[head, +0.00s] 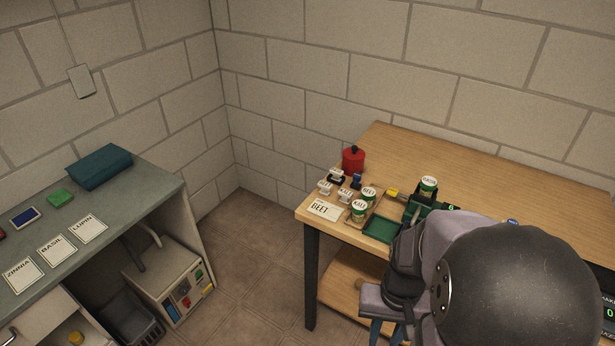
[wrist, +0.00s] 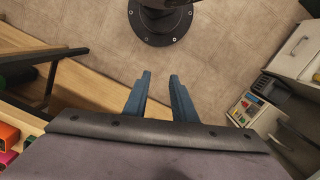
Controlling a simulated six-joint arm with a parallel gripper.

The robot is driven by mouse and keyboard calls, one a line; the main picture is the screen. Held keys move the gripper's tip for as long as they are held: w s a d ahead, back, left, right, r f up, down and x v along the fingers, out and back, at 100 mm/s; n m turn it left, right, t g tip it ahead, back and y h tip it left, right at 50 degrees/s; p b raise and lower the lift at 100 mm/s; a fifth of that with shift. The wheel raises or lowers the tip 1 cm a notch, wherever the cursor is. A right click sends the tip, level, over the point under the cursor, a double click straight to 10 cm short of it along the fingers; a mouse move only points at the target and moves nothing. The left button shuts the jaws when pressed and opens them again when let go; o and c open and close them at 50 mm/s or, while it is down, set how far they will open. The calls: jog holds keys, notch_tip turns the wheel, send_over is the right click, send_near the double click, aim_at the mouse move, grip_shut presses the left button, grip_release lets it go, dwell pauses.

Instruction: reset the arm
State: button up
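My gripper (head: 387,331) hangs in front of the wooden bench (head: 455,133) in the head view, its blue fingers pointing down. In the wrist view my gripper (wrist: 160,77) shows two blue fingers apart, with nothing between them and bare floor beyond. My arm's large dark joint and grey links hide the middle and front right of the bench.
A grey counter (head: 126,203) with seed cards stands left. Open floor (head: 247,240) lies between them.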

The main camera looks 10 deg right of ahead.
jog(key=w+a+r+n+t+p, duration=0.1)
jog(key=w+a+r+n, duration=0.2)
jog(key=a, duration=0.5)
jog(key=shift+w+a+r+n, duration=0.2)
jog(key=shift+w+a+n, duration=0.05)
jog(key=shift+n, duration=0.65)
